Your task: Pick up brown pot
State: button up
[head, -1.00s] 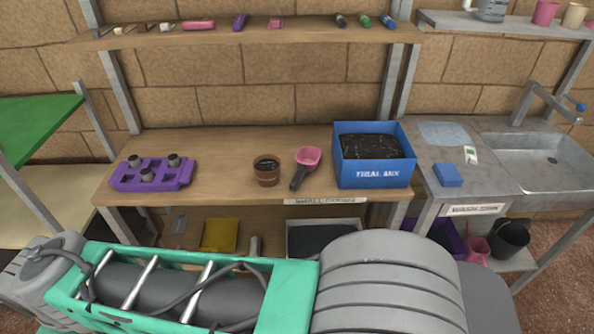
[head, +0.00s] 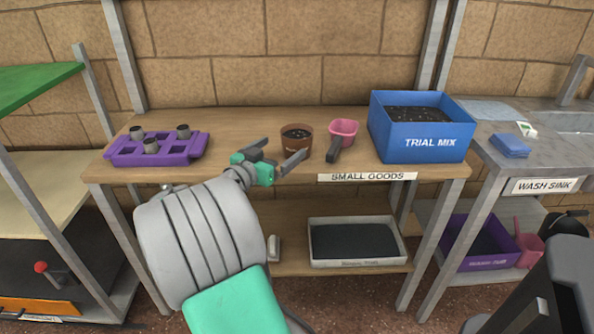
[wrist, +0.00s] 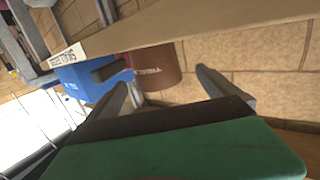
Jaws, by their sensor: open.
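The brown pot (head: 297,138), filled with dark soil, stands upright on the wooden bench in the head view. It also shows in the wrist view (wrist: 158,70), tilted by the camera angle, with faint lettering on its side. My gripper (head: 279,156) is open and empty at the bench's front edge, just in front and to the left of the pot. In the wrist view the pot appears between the two fingers (wrist: 162,78), beyond their tips. I see no contact.
A pink scoop (head: 343,130) with a dark handle lies just right of the pot. A blue Trial Mix box (head: 421,145) stands further right. A purple tray (head: 183,155) holding small grey pots sits at the left. Bare bench lies between tray and pot.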

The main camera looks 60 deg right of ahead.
aim_at(305, 131)
jog(key=d, duration=0.2)
jog(key=s+d, duration=0.1)
jog(key=d, duration=0.4)
jog(key=shift+s+d+r, duration=0.1)
jog(key=shift+s+d, duration=0.25)
jog(key=c, duration=1.5)
jog(key=shift+r, duration=0.15)
